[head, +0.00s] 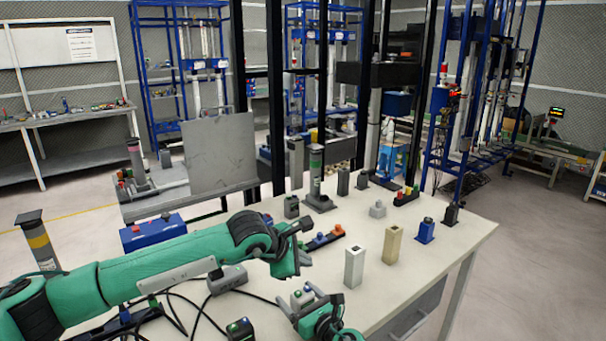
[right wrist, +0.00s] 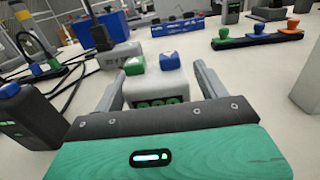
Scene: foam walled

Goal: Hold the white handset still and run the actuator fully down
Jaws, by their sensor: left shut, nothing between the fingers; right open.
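The white handset (head: 302,297) stands on the table near its front edge. In the right wrist view the handset (right wrist: 156,88) shows a green and a blue button on top. My right gripper (head: 312,305) is open, with one finger on each side of the handset; whether they touch it I cannot tell. My left gripper (head: 303,228) is shut and empty above the table, behind the handset. A grey column with a green band (head: 316,170) stands upright on the table, and a yellow-banded column (head: 38,243) stands at the left. Which is the actuator I cannot tell.
A black handset (head: 240,328), a grey box (head: 228,278) and dark cables lie left of the white handset. A strip with coloured knobs (head: 325,238) lies behind it. White (head: 354,267) and beige (head: 392,245) blocks stand to the right. The table's right front is clear.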

